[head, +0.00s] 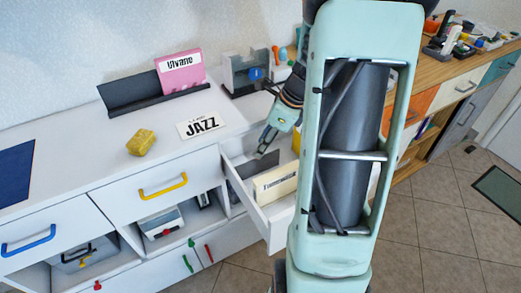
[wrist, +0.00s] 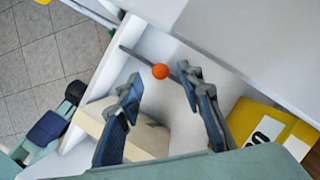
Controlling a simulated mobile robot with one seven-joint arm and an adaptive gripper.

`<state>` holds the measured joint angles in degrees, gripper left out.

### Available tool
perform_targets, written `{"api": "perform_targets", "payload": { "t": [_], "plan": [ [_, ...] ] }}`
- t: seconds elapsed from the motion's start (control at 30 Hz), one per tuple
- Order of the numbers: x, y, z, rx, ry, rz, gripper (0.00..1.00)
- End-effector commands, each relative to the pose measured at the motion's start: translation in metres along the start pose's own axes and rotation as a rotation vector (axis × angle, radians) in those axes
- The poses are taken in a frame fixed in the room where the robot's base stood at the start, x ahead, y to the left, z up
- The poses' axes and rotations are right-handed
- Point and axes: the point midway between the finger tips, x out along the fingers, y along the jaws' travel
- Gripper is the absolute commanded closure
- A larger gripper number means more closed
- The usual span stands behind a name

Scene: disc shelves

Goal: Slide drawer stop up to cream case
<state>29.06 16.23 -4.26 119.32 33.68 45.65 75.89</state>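The open white drawer (head: 275,219) holds a cream case (head: 275,184) with a dark label. Behind the case is a dark grey upright plate, likely the drawer stop (head: 240,164). In the wrist view the stop (wrist: 135,53) is a thin dark bar with an orange knob (wrist: 160,71). The cream case (wrist: 150,138) lies lower in that view, partly behind the left finger, with bare drawer floor between it and the stop. My gripper (head: 265,146) is over the drawer. In the wrist view its fingers are apart, with the knob showing between the tips; contact is unclear.
A yellow case (wrist: 248,118) is at the right of the wrist view. My arm hides the drawer's right part.

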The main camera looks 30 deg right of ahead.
Motion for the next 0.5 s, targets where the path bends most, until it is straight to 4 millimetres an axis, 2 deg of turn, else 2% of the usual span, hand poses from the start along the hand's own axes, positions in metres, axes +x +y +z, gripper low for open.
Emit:
{"api": "perform_targets", "payload": {
  "t": [0.03,0.17,0.5],
  "plan": [
    [0.008,0.001,-0.001,-0.001,0.0,0.002,0.66],
    [0.017,0.0,0.0,-0.001,0.0,0.001,0.66],
    [0.018,0.0,0.0,-0.001,0.0,0.0,0.68]
  ]
}}
